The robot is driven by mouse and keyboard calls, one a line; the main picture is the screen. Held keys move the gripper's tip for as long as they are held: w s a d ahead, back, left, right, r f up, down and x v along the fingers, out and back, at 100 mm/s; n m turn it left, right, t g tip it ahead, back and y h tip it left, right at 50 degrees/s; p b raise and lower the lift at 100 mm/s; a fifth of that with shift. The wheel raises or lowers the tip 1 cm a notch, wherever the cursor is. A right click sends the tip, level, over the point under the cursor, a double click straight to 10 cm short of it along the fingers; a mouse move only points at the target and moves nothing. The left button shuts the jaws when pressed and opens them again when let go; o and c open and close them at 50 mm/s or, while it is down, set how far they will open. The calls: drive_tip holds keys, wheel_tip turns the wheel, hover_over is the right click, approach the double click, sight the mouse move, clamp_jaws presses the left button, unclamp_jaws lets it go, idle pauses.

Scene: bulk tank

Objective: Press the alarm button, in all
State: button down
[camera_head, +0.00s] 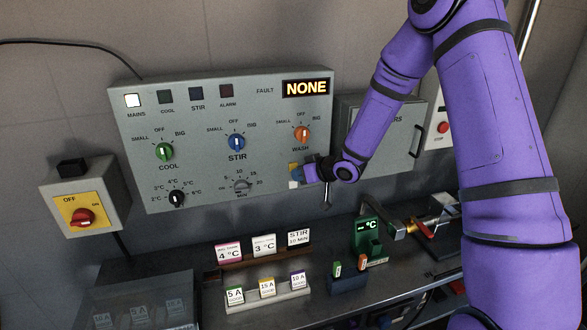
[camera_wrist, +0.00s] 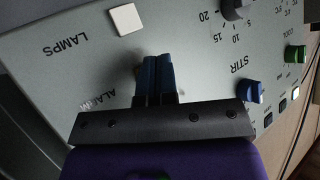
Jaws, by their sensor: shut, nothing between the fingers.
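The grey control panel (camera_head: 200,110) hangs on the wall, and its face fills much of the wrist view (camera_wrist: 70,70). My gripper (camera_head: 304,171) is at the panel's lower right, its blue fingers (camera_wrist: 158,62) shut together with nothing between them. They point at the panel beside the partly covered ALARM label (camera_wrist: 97,101). The alarm button is mostly hidden by the fingers; I cannot tell whether they touch it. The white LAMPS button (camera_wrist: 126,19) is beside them. The ALARM lamp (camera_head: 226,91) looks dark red. The FAULT display (camera_head: 306,88) reads NONE.
The WASH knob (camera_head: 303,134) is just above my gripper; the blue STIR knob (camera_head: 236,142) is to its left. Below is a shelf with label cards (camera_head: 264,245), coloured cards in a rack (camera_head: 267,288) and a green °C device (camera_head: 367,238). A red switch (camera_head: 83,217) is far left.

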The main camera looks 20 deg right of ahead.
drive_tip(key=shift+s, duration=0.2)
drive_tip(key=shift+s, duration=2.4)
drive_tip(key=s+d+r+m+h, duration=0.1)
drive_tip(key=s+d+r+h, duration=0.1)
drive_tip(key=s+r+h, duration=0.3)
drive_tip(key=s+d+r+m+g, duration=0.1)
drive_tip(key=s+d+r, duration=0.15)
drive_tip(key=r, duration=0.45)
drive_tip(key=s+d+r+h, duration=0.3)
drive_tip(key=r, duration=0.4)
drive_tip(key=s+r+m+g, duration=0.1)
drive_tip(key=s+r, duration=0.2)
drive_tip(key=s, duration=0.9)
drive_tip(key=s+a+r+m+g, duration=0.1)
drive_tip(key=s+r, duration=0.3)
drive_tip(key=s, duration=0.8)
drive_tip(key=shift+s+r+m+g, duration=0.15)
drive_tip(key=shift+s+m+g, duration=0.25)
drive_tip(key=shift+g, duration=0.4)
drive_tip(key=shift+a, duration=0.1)
